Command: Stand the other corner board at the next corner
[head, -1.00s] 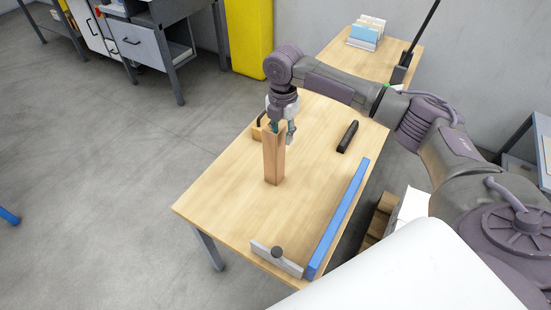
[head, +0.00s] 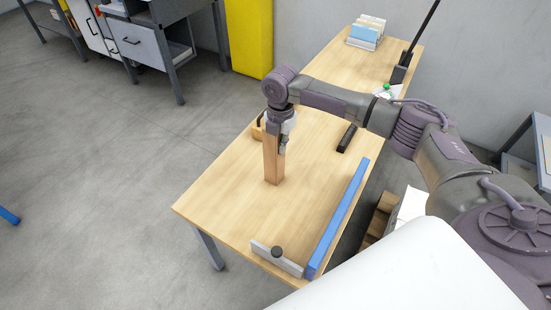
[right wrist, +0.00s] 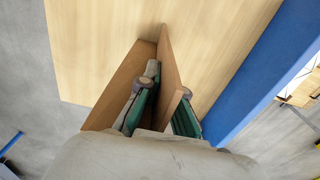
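A brown L-shaped corner board (head: 272,163) stands upright on the wooden table (head: 225,195), left of the blue rail. My right gripper (head: 282,145) is down at its upper end from above. In the right wrist view, one flange of the board (right wrist: 168,75) passes between the two fingers (right wrist: 165,90); the fingers look spread, and contact is hard to judge. The board's lower end is hidden by its own walls in that view. My left gripper is not in view.
A blue rail (head: 339,218) runs along the table's right edge and meets a grey bar with a dark knob (head: 276,257) at the front corner. A small wooden item (head: 257,131) sits behind the board. A black bar (head: 347,138) lies to the right. The table's front left is clear.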

